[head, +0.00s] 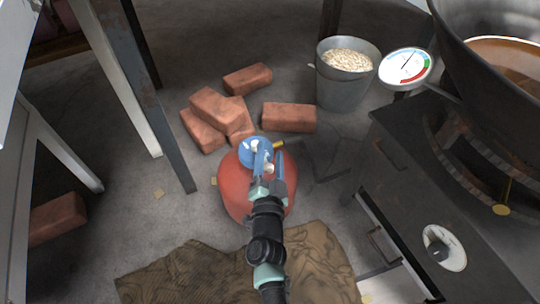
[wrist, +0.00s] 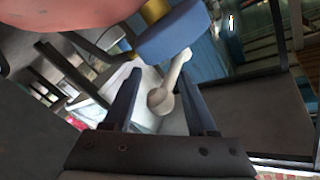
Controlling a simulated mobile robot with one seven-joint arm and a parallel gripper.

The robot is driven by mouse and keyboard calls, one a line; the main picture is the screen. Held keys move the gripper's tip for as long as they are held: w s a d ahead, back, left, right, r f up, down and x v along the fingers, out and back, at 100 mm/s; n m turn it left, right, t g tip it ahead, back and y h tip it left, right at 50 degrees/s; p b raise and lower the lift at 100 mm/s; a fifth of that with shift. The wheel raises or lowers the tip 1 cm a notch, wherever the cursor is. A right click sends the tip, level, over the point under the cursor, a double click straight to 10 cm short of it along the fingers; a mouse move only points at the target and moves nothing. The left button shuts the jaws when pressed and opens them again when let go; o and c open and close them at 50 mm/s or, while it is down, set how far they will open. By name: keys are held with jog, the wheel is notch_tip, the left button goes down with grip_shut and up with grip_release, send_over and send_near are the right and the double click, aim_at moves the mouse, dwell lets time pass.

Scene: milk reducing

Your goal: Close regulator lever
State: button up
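A blue regulator (head: 250,150) sits on top of the red gas cylinder (head: 235,190) on the floor in the head view. In the wrist view the regulator (wrist: 175,35) is a blue block at the top, with a brass part beside it. Its white lever (wrist: 172,85) extends down from the block and ends in a round knob. My gripper (head: 268,160) is at the regulator. In the wrist view my gripper (wrist: 160,98) is open, its fingers on either side of the lever's knob, with a visible gap at each side. Part of the regulator is hidden behind the gripper in the head view.
Several loose bricks (head: 289,117) lie behind the cylinder. A metal bucket (head: 343,92) stands farther back. A table leg (head: 160,110) is at the left. A brown cloth (head: 170,275) lies in front.

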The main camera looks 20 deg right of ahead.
grip_shut()
jog(key=shift+s+d+f, duration=0.1)
jog(key=shift+f, duration=0.05)
dwell(1.0)
